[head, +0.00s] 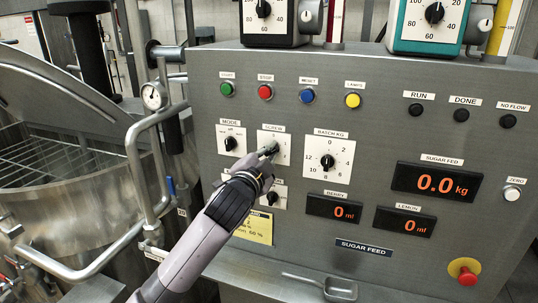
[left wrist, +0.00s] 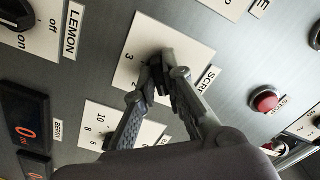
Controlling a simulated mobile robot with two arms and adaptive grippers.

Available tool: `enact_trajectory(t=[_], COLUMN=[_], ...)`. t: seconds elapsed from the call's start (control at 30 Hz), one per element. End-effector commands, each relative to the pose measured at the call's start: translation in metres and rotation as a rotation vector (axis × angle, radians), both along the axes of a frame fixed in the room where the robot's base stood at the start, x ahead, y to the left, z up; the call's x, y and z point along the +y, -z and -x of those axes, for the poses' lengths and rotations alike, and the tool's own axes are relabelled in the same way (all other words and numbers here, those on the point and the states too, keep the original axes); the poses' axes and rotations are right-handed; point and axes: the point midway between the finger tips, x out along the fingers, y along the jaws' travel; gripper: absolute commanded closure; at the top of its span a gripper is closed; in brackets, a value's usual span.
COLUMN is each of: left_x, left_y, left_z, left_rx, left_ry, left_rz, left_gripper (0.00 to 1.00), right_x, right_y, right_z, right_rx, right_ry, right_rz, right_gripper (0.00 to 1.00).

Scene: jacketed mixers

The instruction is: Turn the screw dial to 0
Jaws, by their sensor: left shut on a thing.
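The screw dial (head: 284,147) is a white square plate with a dark knob on the grey panel, below the red button. In the left wrist view its plate (left wrist: 190,48) shows a 3 and a 2 near the left edge. My left gripper (head: 269,151) reaches up from below and is shut on the dial's knob. In the left wrist view the left gripper's fingers (left wrist: 160,83) close around the knob and hide most of it. I cannot read where the pointer stands. My right gripper is not in view.
The mode dial (head: 231,141) is close on the left and the batch dial (head: 327,160) close on the right. A partly covered dial (head: 272,198) lies just below. Coloured buttons run above, including the red stop button (head: 265,92). A steel mixer (head: 75,195) with pipes stands left.

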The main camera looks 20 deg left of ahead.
Motion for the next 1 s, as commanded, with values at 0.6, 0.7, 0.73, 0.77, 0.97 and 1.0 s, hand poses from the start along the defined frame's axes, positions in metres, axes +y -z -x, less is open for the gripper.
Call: enact_trajectory(t=[0.6, 0.7, 0.73, 0.77, 0.97, 1.0], left_x=[-0.002, -0.002, -0.002, -0.002, -0.002, -0.002], left_y=[0.003, 0.002, 0.002, 0.002, 0.003, 0.003], left_z=[0.000, 0.000, 0.000, 0.000, 0.000, 0.000], left_rx=[0.027, 0.028, 0.029, 0.030, 0.034, 0.035], left_ry=[-0.001, 0.000, 0.000, 0.000, -0.001, -0.001], left_rz=[0.582, 0.661, 0.683, 0.705, 0.820, 0.837], left_gripper=[1.00, 1.00, 1.00, 1.00, 1.00, 1.00], right_x=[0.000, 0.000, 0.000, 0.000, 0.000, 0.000], right_y=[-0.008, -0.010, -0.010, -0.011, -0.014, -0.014], right_z=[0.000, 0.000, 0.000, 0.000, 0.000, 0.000], right_rx=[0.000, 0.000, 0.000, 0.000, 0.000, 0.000], right_ry=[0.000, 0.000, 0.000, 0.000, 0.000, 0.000], right_rz=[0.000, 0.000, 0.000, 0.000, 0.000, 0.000], right_gripper=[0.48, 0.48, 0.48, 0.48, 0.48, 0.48])
